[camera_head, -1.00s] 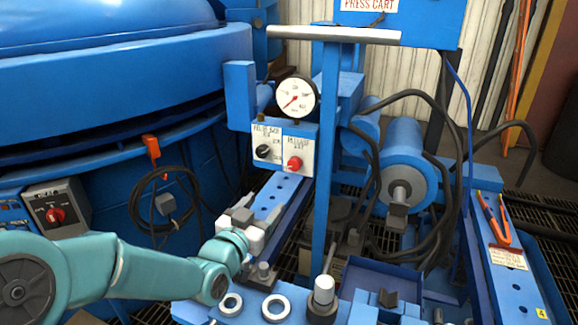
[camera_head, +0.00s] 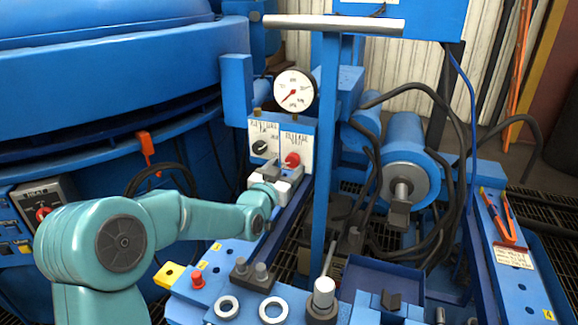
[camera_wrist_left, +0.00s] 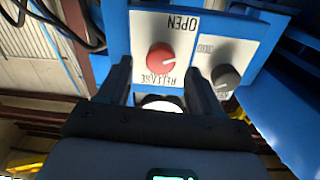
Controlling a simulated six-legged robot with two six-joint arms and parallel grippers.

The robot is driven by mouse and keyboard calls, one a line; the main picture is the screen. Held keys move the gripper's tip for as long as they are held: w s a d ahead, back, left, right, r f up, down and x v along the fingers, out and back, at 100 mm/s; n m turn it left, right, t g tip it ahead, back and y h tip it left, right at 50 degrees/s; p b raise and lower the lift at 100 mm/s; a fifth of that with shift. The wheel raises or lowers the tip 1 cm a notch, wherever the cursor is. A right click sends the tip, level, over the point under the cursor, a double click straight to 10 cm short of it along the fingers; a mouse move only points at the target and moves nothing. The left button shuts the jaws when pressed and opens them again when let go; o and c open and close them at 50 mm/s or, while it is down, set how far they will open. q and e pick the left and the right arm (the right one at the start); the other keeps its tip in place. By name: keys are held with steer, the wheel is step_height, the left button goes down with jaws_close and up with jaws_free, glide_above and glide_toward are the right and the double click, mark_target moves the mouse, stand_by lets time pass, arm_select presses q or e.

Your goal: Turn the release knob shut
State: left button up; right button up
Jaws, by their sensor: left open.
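The red release knob (camera_head: 292,160) sits on the right half of the white panel (camera_head: 266,133) below the pressure gauge. In the left wrist view the release knob (camera_wrist_left: 161,58) shows upside down, with "RELEASE" on one side and "OPEN" on the other. My left gripper (camera_head: 277,172) is just below and in front of the panel. In the left wrist view its two fingers (camera_wrist_left: 158,82) are apart, with the red knob between and beyond their tips; nothing is held. Whether the fingers touch the panel cannot be told. My right gripper is not in view.
A black knob (camera_head: 259,147) is close on the panel's left half. The round gauge (camera_head: 294,91) is above, and a blue post (camera_head: 325,150) stands just right. A blue cylinder (camera_head: 405,150) and black hoses are farther right. A large blue furnace body (camera_head: 110,90) fills the left.

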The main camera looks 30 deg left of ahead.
mark_target(293, 160)
arm_select(q)
steer(key=shift+w+a, duration=0.15)
steer(key=shift+w, duration=0.55)
steer(key=shift+w+a, duration=0.15)
steer(key=shift+w, duration=0.5)
steer(key=c, duration=1.1)
steer(key=shift+o, duration=0.2)
